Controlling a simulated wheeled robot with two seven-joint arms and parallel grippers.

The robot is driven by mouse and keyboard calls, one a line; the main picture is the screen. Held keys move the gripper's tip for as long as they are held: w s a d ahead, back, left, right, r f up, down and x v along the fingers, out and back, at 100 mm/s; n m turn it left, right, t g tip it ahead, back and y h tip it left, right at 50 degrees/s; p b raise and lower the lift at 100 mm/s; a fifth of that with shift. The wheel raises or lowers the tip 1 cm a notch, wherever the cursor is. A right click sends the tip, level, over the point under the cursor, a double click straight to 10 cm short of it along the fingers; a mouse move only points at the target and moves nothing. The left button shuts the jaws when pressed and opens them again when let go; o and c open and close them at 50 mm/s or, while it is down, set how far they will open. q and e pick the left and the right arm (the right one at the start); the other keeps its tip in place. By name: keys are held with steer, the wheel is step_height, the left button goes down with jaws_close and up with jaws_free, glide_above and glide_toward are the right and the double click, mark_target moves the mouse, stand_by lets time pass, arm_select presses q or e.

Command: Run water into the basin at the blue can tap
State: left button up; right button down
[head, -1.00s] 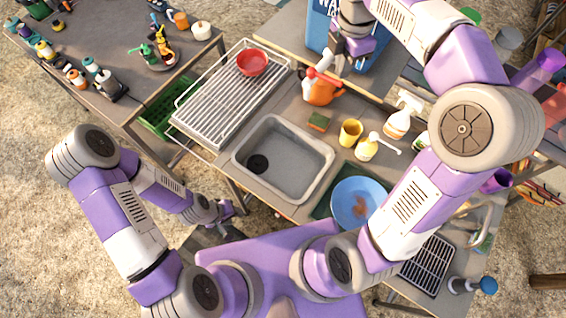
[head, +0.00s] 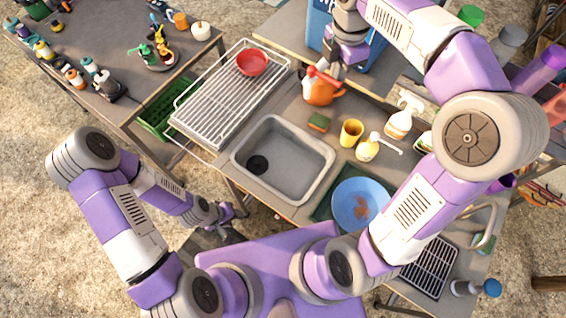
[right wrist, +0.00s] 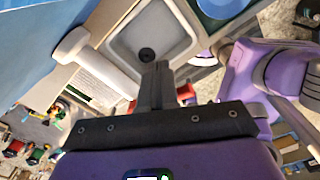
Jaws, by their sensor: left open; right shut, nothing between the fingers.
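The blue water can (head: 318,32) stands on the raised bench behind the basin, partly hidden by my right arm. Its white tap (right wrist: 98,62) shows in the right wrist view, just left of my shut fingers; whether they touch it I cannot tell. In the head view my right gripper (head: 331,72) covers most of the tap. My right gripper (right wrist: 156,75) is shut and empty. The grey basin (head: 318,152) shows a dark drain and no visible water; it also shows in the right wrist view (right wrist: 187,58). My left gripper (head: 232,212) is open and empty, low in front of the bench.
An orange kettle (head: 318,92) stands right below my right gripper. A dish rack (head: 215,100) with a red bowl (head: 251,62) is left of the basin.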

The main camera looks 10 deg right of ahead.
steer(key=s+a+r+p, duration=0.2)
steer(key=a+r+p, duration=0.1)
steer(key=a+r, duration=0.1)
steer(key=shift+s+r+p, duration=0.25)
steer(key=shift+r+p, duration=0.05)
steer(key=shift+p, duration=0.05)
stand_by(1.1)
steer(key=a+p, duration=0.1)
steer(key=a, duration=0.5)
steer(key=shift+w+a+p, duration=0.25)
steer(key=shift+w+p, duration=0.05)
steer(key=shift+w, duration=0.15)
step_height(320, 180, down, 5)
steer(key=b, duration=0.3)
steer(key=shift+r, duration=0.15)
